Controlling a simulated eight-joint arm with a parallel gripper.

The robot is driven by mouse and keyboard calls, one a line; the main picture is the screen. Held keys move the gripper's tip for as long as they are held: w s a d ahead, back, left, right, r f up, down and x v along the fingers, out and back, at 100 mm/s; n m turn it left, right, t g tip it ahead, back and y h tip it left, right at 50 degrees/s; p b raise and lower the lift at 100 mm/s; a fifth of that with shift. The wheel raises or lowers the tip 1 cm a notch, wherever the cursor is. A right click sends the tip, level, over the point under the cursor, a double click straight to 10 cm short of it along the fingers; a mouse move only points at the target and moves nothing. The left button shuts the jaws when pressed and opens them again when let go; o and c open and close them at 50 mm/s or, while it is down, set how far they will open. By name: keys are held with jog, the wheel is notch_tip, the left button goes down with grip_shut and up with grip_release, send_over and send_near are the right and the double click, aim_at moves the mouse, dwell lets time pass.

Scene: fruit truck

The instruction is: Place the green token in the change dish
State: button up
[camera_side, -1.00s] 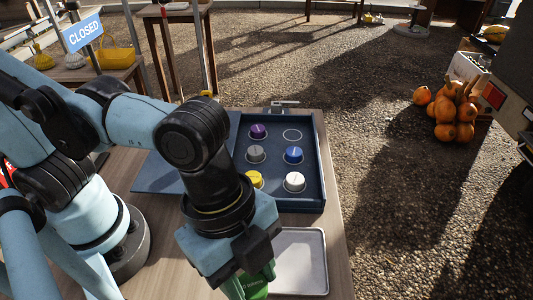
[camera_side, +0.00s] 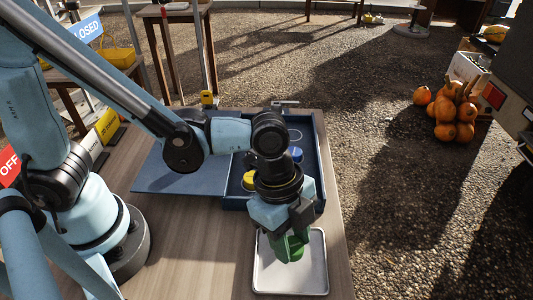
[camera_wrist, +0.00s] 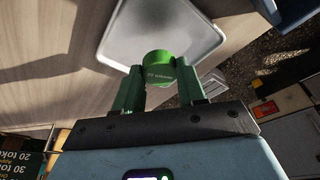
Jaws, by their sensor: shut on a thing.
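The green token (camera_wrist: 160,66) is a short round piece held between the green fingers of my gripper (camera_wrist: 158,88) in the wrist view. In the side view my gripper (camera_side: 289,246) is shut on it, above the pale rectangular change dish (camera_side: 262,272). The token's lower side and its exact height over the dish are hard to judge. The dish (camera_wrist: 122,40) also shows beyond the token in the wrist view, and I see nothing in it.
A dark blue open case (camera_side: 318,165) lies behind the dish, with a yellow token (camera_side: 249,180) and a blue token (camera_side: 296,154) partly showing past my arm. Wooden table top (camera_side: 215,240) is bare left of the dish. The table's right edge is close to the dish.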

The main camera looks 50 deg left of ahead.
jog(key=shift+f, duration=1.6)
jog(key=shift+f, duration=0.15)
jog(key=o, duration=1)
jog(key=shift+o, duration=0.2)
jog(key=v, duration=1.2)
jog(key=w+a+n+t+y, duration=0.1)
jog(key=w+a+n+t, duration=0.1)
jog(key=a+n, duration=0.6)
jog(key=w+a+r+n+t+y, duration=0.1)
jog(key=w+a+n+t+y, duration=0.1)
jog(key=a+n+t, duration=0.3)
jog(key=w+a+n, duration=0.1)
jog(key=a+n, duration=0.3)
jog(key=a, duration=0.3)
jog(key=shift+a+r+n, duration=0.2)
jog(key=shift+r+n, duration=0.1)
jog(key=shift+r, duration=0.05)
